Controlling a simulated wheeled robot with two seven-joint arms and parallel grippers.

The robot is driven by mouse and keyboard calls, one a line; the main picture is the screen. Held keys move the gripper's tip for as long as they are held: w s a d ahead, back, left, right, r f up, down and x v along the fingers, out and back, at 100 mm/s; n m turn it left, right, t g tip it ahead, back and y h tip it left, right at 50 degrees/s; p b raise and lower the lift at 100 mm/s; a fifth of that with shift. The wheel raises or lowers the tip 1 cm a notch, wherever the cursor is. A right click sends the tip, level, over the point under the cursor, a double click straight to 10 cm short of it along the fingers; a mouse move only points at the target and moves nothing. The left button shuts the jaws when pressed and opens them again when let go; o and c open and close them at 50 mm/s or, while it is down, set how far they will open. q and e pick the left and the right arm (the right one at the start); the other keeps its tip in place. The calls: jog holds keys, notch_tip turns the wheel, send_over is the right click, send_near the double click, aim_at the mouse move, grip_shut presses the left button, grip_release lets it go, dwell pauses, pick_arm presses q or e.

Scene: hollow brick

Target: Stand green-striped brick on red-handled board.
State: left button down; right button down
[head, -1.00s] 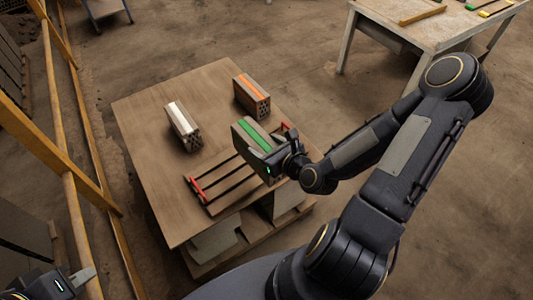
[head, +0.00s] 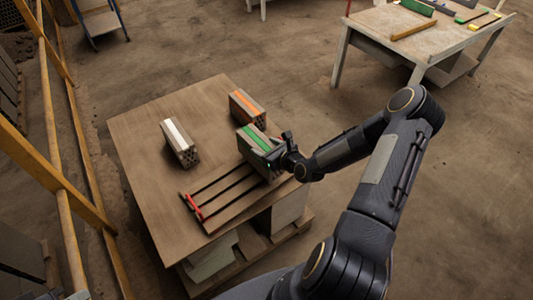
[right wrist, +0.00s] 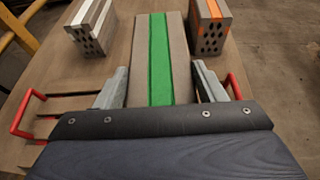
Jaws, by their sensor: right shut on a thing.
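The green-striped brick (head: 250,150) is a grey-brown block with a green band along its top. It is over the right part of the red-handled board (head: 215,190), a rack of dark-edged slats; I cannot tell whether it touches the slats. My right gripper (head: 275,152) is shut on the brick, with a finger on each side in the right wrist view (right wrist: 160,88), where the green stripe (right wrist: 160,60) runs lengthwise between them. The left red handle (head: 193,207) is clear; the other is mostly hidden in the head view.
A white-striped brick (head: 179,143) and an orange-striped brick (head: 247,107) stand on the wooden table (head: 140,130) behind the board. Another table (head: 430,45) with coloured strips stands at the upper right. Yellow rails (head: 70,225) run along the left.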

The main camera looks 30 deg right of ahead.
jog(key=shift+w+f, duration=0.15)
jog(key=shift+f, duration=1.3)
jog(key=shift+f+b, duration=0.15)
jog(key=shift+b, duration=0.15)
jog(key=shift+c, duration=1.6)
grip_release()
